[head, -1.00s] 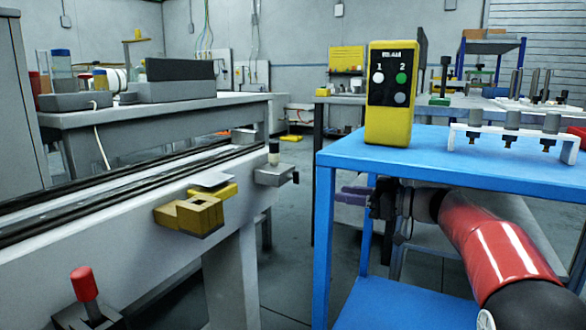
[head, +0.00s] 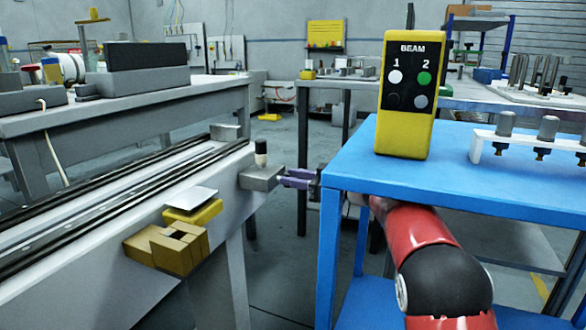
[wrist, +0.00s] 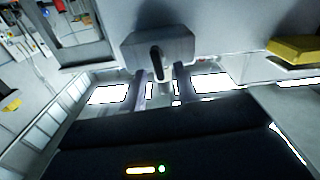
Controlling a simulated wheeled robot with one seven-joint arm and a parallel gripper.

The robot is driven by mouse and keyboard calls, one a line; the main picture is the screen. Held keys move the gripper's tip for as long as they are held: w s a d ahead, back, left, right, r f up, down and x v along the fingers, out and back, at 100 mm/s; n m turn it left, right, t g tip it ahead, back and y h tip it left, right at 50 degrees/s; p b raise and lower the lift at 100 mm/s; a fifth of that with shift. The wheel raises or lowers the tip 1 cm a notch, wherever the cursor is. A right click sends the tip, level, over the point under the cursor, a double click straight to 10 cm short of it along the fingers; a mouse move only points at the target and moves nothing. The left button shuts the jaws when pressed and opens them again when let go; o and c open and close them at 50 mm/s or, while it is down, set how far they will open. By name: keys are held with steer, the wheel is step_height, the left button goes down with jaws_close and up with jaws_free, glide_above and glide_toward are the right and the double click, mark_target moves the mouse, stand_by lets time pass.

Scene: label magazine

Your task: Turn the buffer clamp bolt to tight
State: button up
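A grey clamp block (head: 261,178) with an upright black-and-white knob (head: 261,152) sits at the rail's near side in the head view. The block also shows ahead of my gripper in the wrist view (wrist: 181,46). A dark, elongated piece, apparently the clamp bolt (wrist: 157,63), stands out from the block's face, pointing nearly up and down in that picture. My gripper (head: 284,178) has purple fingers pointing left at the block's right side. In the wrist view my gripper (wrist: 160,82) is open, with a finger on either side below the bolt. Whether they touch anything is unclear.
A blue table (head: 370,172) stands right, above my arm, carrying a yellow control box (head: 405,95) and a white rack (head: 525,147). Floor shows between rail and table.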

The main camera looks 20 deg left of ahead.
steer(key=shift+a, duration=0.35)
jaws_close()
steer(key=shift+w, duration=0.1)
